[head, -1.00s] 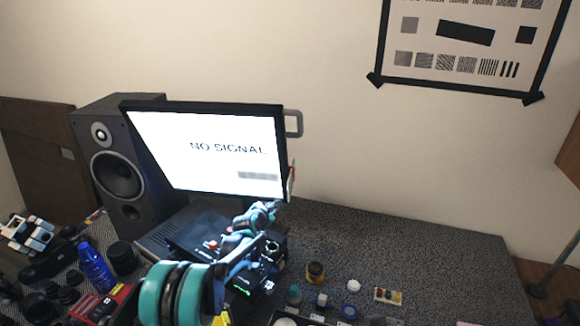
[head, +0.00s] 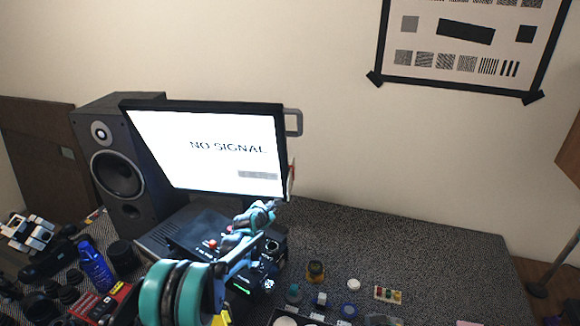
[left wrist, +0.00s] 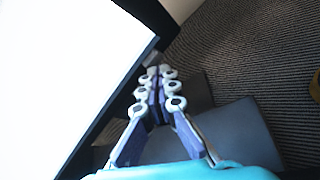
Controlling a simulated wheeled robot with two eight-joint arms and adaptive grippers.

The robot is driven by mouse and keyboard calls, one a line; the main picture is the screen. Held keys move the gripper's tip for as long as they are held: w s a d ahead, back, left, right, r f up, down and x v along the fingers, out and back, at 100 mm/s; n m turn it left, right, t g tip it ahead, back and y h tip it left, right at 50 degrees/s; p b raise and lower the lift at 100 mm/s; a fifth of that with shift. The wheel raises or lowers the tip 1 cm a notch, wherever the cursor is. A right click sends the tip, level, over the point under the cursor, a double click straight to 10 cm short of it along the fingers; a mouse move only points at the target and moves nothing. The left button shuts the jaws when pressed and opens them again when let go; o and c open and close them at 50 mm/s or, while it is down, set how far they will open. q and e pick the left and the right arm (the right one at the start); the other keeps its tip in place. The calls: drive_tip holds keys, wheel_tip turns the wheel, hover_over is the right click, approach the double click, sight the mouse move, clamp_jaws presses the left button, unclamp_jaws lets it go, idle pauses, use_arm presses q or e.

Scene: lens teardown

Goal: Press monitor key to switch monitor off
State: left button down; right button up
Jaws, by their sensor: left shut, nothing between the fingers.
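The monitor (head: 210,160) is lit white and reads "NO SIGNAL". It stands at the back of the table beside a speaker. In the left wrist view its bright screen (left wrist: 65,70) and dark bezel fill the left side. My left gripper (head: 270,206) is shut and empty, its tips at the monitor's lower right corner. The fingertips (left wrist: 156,66) also show close to the bezel's corner in the left wrist view. I cannot tell whether they touch it. The monitor key itself cannot be made out. My right gripper is not in view.
A black speaker (head: 115,165) stands left of the monitor. A dark box with a red button (head: 212,244) lies below the screen. A blue bottle (head: 96,266) and small parts crowd the left front. Small pots and a tray of coloured pieces (head: 388,294) lie right. The back right table is clear.

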use_arm(q)
drive_tip(key=shift+w+r, duration=0.1)
drive_tip(key=shift+w, duration=0.05)
drive_tip(key=shift+w+r, duration=0.1)
drive_tip(key=shift+w, duration=0.15)
drive_tip(key=shift+s, duration=0.1)
idle(0.5)
drive_tip(key=shift+s, duration=0.3)
drive_tip(key=shift+f, duration=0.2)
drive_tip(key=shift+s+a+f+b, duration=0.15)
drive_tip(key=shift+s+f+b, duration=0.25)
drive_tip(key=shift+s, duration=0.3)
drive_tip(key=shift+s+a+f+b, duration=0.15)
drive_tip(key=shift+s+b, duration=0.35)
drive_tip(key=shift+s, duration=0.25)
drive_tip(key=shift+s+a+f+b, duration=0.15)
drive_tip(key=shift+s+f+b, duration=0.25)
drive_tip(key=shift+s, duration=0.3)
drive_tip(key=shift+s+a, duration=0.15)
drive_tip(key=shift+s, duration=0.5)
